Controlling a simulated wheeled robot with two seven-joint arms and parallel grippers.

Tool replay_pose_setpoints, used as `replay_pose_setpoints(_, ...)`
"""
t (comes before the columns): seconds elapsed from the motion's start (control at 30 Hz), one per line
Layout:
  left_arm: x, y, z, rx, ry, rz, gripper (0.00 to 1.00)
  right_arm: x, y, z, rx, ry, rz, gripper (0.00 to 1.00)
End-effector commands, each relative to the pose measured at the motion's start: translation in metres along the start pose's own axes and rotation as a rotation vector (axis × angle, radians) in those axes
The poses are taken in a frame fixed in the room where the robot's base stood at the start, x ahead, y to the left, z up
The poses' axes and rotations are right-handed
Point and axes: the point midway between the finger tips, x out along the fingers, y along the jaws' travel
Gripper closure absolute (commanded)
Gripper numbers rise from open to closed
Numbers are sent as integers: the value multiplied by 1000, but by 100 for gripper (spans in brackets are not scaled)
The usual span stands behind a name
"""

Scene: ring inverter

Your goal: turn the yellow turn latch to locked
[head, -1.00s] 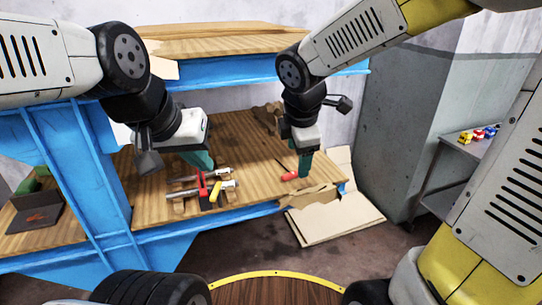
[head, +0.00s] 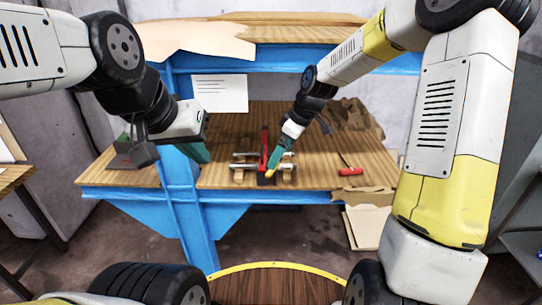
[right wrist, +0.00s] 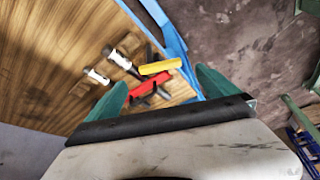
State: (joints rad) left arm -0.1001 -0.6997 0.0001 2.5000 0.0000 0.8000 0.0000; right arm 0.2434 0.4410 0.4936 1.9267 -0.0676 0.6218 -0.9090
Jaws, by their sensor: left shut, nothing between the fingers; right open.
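The yellow turn latch (head: 270,174) is at the front of a fixture with a red upright part (head: 264,150) on the wooden bench, in the head view. In the right wrist view the yellow latch (right wrist: 160,67) is a short bar just beyond the red part (right wrist: 148,87). My right gripper (head: 274,163) is open and close above the latch; its green fingers (right wrist: 161,78) stand either side of the latch in the wrist view, and I cannot tell whether they touch it. My left gripper (head: 201,154) is shut and empty, left of the fixture.
Silver rods (head: 243,164) lie on wooden blocks around the red part. A red-handled tool (head: 350,171) lies to the right, with crumpled cardboard (head: 355,115) behind it. A blue post (head: 182,185) stands at the front left. Bench surface between fixture and tool is clear.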

Motion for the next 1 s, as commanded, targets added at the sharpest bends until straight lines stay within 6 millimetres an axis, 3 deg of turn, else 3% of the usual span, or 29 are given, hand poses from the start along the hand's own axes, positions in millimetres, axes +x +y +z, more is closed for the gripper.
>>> replay_pose_setpoints(0.1, 0, 0, 0, 0, 0, 0, 100, 22, -2, 0, -1, -2, -5, 2)
replay_pose_setpoints(0.3, 0, 0, 0, 0, 0, 0, 100, 48, -1, 0, -1, -2, -2, 2)
replay_pose_setpoints(0.7, 0, 0, 0, 0, 0, 0, 100, 55, -1, 0, -3, -2, 0, 4)
replay_pose_setpoints(1.0, 0, 0, 0, 0, 0, 0, 100, 55, -1, 0, -2, -2, 0, 63)
